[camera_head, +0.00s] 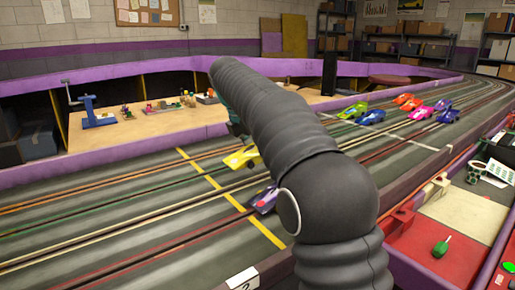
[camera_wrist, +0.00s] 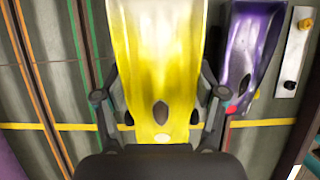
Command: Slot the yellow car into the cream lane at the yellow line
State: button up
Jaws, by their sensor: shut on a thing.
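My gripper (camera_wrist: 160,108) is shut on the yellow car (camera_wrist: 158,55), with one finger on each side of its body. In the head view the yellow car (camera_head: 241,157) shows beside my arm, seemingly raised and slightly tilted; its gap to the track is unclear. The yellow line (camera_head: 232,199) crosses the lanes, and in the wrist view this line (camera_wrist: 65,127) passes behind the car's near end. The cream lane (camera_head: 120,229) runs along the track in the head view; in the wrist view the car hides the track directly beneath it.
A purple car (camera_head: 264,199) stands at the yellow line, close to the right of the yellow car in the wrist view (camera_wrist: 247,45). Green and orange lanes lie left there. Several cars, including a blue one (camera_head: 371,116), stand farther up the track. A purple barrier (camera_head: 130,147) edges it.

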aim_at(247, 147)
jog(key=shift+f+b, duration=0.85)
jog(key=shift+f, duration=1.15)
jog(key=shift+p, duration=1.5)
jog(key=shift+f+b, duration=0.55)
jog(key=shift+f, duration=0.6)
dwell(0.5)
jog(key=o, duration=1.4)
jog(key=shift+c, duration=0.2)
jog(key=v, duration=1.2)
